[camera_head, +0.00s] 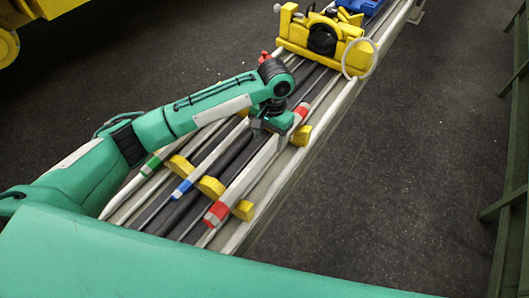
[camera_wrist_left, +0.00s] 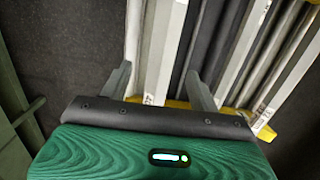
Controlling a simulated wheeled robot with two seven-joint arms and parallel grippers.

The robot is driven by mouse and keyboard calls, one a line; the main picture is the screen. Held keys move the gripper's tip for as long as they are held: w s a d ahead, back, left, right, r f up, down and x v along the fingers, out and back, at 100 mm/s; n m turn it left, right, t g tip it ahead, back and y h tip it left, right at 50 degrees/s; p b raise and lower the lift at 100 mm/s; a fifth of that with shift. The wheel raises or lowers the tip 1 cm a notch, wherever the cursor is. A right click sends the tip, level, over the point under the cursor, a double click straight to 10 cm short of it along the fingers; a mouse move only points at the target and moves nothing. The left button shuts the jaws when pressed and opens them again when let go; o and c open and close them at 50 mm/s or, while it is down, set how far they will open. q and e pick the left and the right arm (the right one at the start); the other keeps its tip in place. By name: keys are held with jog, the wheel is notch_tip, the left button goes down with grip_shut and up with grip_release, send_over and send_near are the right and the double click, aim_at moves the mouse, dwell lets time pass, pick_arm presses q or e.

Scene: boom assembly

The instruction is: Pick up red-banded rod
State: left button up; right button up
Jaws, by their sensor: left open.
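The red-banded rod (camera_head: 246,178) is pale, with a red band near each end. It lies lengthwise along the right side of the rack in the head view. My left gripper (camera_head: 272,128) is open over its far part, close to the far red band. In the left wrist view, the open fingers (camera_wrist_left: 160,82) straddle a pale bar (camera_wrist_left: 166,50), which looks like this rod. No red band shows there, and I cannot tell whether the fingers touch it. My right gripper is not in view.
A blue-banded rod (camera_head: 203,168) and a green-banded rod (camera_head: 150,164) lie to the left among dark bars. Yellow supports (camera_head: 243,210) cross the rack. A yellow device (camera_head: 324,40) stands at the far end. The rack's pale rail (camera_head: 318,128) borders clear floor on the right.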

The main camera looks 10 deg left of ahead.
aim_at(265, 152)
pick_arm(q)
jog(key=shift+s+a+f+p, duration=0.15)
jog(key=shift+f+p, duration=0.25)
jog(key=shift+f, duration=0.25)
jog(key=shift+s+a+f+p, duration=0.1)
jog(key=shift+f+p, duration=0.3)
jog(key=shift+f, duration=0.2)
jog(key=f, duration=0.2)
jog(key=f+p, duration=0.1)
jog(key=shift+s+a+f, duration=0.2)
jog(key=shift+s+f, duration=0.05)
jog(key=shift+f, duration=0.1)
jog(key=shift+d, duration=0.1)
jog(key=shift+c, duration=1.1)
grip_shut()
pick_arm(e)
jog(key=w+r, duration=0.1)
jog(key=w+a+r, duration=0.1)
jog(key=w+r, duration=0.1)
